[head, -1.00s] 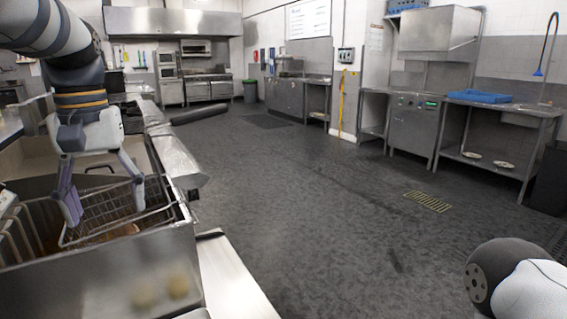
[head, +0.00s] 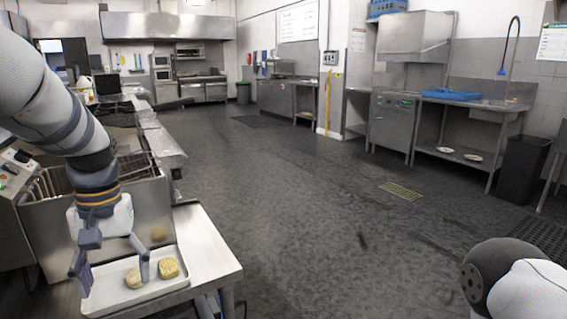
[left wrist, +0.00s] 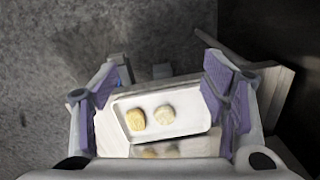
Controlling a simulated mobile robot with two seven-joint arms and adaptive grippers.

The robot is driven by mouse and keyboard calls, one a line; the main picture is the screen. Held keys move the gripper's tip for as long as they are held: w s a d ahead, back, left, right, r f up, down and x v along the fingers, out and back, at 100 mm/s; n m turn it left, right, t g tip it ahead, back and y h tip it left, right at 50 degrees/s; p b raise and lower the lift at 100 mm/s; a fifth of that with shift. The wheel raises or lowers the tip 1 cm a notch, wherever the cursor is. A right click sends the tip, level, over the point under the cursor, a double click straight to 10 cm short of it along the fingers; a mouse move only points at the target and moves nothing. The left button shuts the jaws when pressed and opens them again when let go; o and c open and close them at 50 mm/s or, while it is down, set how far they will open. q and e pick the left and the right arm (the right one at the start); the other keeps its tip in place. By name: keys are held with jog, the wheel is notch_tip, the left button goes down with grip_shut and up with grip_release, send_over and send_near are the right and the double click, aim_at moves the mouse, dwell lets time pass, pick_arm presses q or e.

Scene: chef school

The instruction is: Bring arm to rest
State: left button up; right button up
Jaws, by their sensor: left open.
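My left arm (head: 62,112) comes in from the left in the head view and reaches down. My left gripper (head: 114,276) is open, with its fingers over a white tray (head: 98,301). The tray holds two round yellowish food pieces, a pale one (head: 133,278) and a more golden one (head: 168,268). In the left wrist view the fingers (left wrist: 160,95) are spread wide, nothing is between them, and the tray (left wrist: 205,122) with both pieces lies below. A rounded part of my right arm (head: 505,278) shows at the lower right; my right gripper is out of the picture.
The tray rests on a steel side table (head: 205,238) beside the fryer (head: 150,205). A wire basket (head: 48,184) sits at the fryer. Open dark floor (head: 300,220) lies to the right, with a steel sink bench (head: 470,105) and a bin (head: 523,168) beyond.

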pick_arm(q)
jog(key=s+a+f+g, duration=0.1)
jog(key=s+f, duration=0.1)
jog(key=f, duration=0.5)
jog(key=s+f, duration=0.3)
jog(key=f, duration=0.4)
jog(key=s+d+f+m, duration=0.2)
jog(key=s+f, duration=0.9)
jog(key=s+d+f+m, duration=0.1)
jog(key=s+d+f, duration=0.1)
jog(key=s, duration=0.8)
jog(key=s+d+f+m, duration=0.1)
jog(key=s+d+f, duration=0.1)
jog(key=s, duration=0.8)
jog(key=shift+s+d+g+h, duration=0.25)
jog(key=shift+d+g+h, duration=0.05)
jog(key=shift+d+h, duration=0.15)
